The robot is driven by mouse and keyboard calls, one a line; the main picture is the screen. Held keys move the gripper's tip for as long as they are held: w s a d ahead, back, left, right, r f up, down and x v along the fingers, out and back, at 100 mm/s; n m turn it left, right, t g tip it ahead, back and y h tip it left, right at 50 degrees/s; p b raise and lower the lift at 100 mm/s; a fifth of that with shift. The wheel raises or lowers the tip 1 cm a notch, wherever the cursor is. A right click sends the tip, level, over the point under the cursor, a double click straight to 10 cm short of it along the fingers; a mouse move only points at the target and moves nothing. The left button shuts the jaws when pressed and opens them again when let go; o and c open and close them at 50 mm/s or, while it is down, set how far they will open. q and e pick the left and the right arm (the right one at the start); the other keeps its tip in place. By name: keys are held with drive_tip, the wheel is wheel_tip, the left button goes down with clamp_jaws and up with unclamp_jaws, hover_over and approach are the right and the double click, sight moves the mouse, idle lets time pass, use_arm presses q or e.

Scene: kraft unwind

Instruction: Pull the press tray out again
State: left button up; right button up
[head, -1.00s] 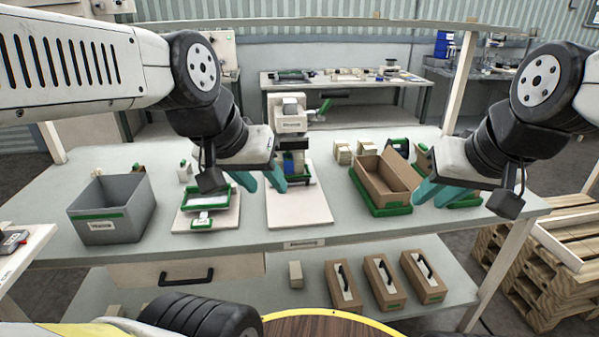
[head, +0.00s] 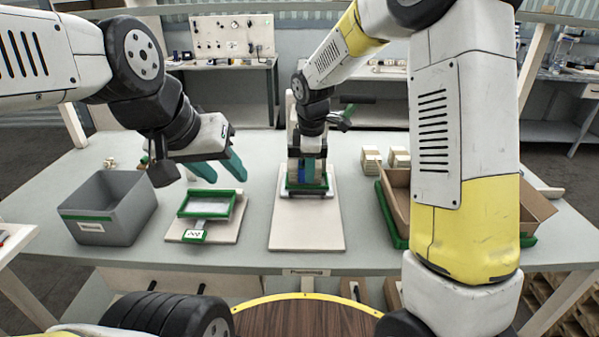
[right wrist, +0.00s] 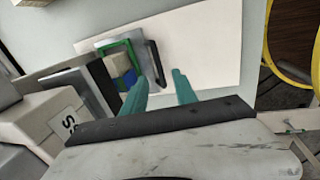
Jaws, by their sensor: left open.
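The press tray (head: 318,188) has a green rim and a dark handle, and sits at the press on a white base board (head: 306,230). In the head view my right arm hides most of the press. My left gripper (head: 218,165) is open and empty, above and behind a green-framed fixture (head: 210,204).
A grey bin (head: 125,215) stands at the left of the table. A cardboard box in a green tray (head: 392,232) is at the right, partly behind my right arm. Small tan stacks (head: 398,158) stand behind it. The front of the white board is clear.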

sight(308, 193)
drive_tip(key=f, duration=0.2)
drive_tip(key=w+f, duration=0.1)
drive_tip(key=f, duration=0.2)
drive_tip(key=w+f, duration=0.1)
drive_tip(key=f, duration=0.2)
drive_tip(key=shift+a+f, duration=0.1)
drive_tip(key=shift+a, duration=0.2)
clamp_jaws()
drive_tip(key=shift+w, duration=0.1)
idle(1.0)
